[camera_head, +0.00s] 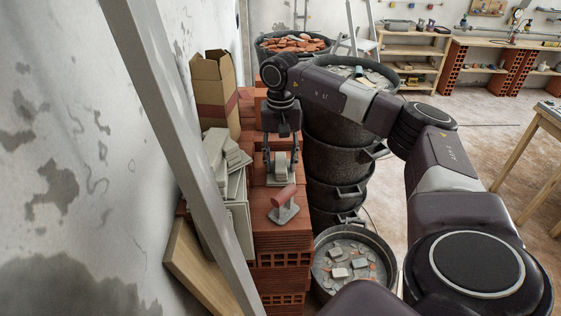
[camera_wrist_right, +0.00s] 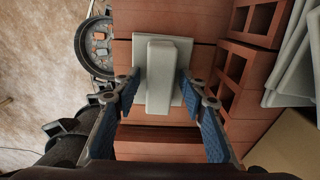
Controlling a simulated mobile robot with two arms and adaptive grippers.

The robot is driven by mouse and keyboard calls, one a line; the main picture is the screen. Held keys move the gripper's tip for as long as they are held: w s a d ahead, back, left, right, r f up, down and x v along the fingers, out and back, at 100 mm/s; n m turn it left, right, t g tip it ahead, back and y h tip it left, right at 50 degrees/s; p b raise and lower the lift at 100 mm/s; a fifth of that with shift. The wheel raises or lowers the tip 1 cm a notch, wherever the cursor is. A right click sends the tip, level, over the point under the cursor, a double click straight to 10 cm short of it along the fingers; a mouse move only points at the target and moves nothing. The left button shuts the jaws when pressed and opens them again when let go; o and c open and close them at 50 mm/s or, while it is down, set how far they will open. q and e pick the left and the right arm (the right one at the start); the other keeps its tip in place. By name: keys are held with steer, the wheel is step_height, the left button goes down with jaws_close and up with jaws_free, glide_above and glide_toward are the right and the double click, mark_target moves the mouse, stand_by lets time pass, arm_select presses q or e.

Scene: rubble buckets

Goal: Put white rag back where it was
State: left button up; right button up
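I see no cloth that I can clearly tell is the white rag. A pale grey float-like tool (camera_wrist_right: 160,85), a flat plate with a thick block handle, lies on the red bricks; it also shows in the head view (camera_head: 281,167). My right gripper (camera_wrist_right: 162,88) points down over it, fingers apart on either side of the handle, with gaps visible on both sides. In the head view the right gripper (camera_head: 281,174) is above the brick stack. My left gripper is not in view.
Grey tiles (camera_head: 222,155) and a cardboard box (camera_head: 214,85) stand left, by the wall. Stacked black buckets (camera_head: 340,160) and a rubble bucket (camera_head: 388,250) are right of the bricks.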

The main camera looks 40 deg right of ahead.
mark_target(281, 162)
steer(key=shift+r, duration=0.4)
step_height(281, 162, up, 12)
steer(key=b, duration=0.2)
steer(key=shift+f, duration=0.25)
steer(key=shift+f, duration=0.1)
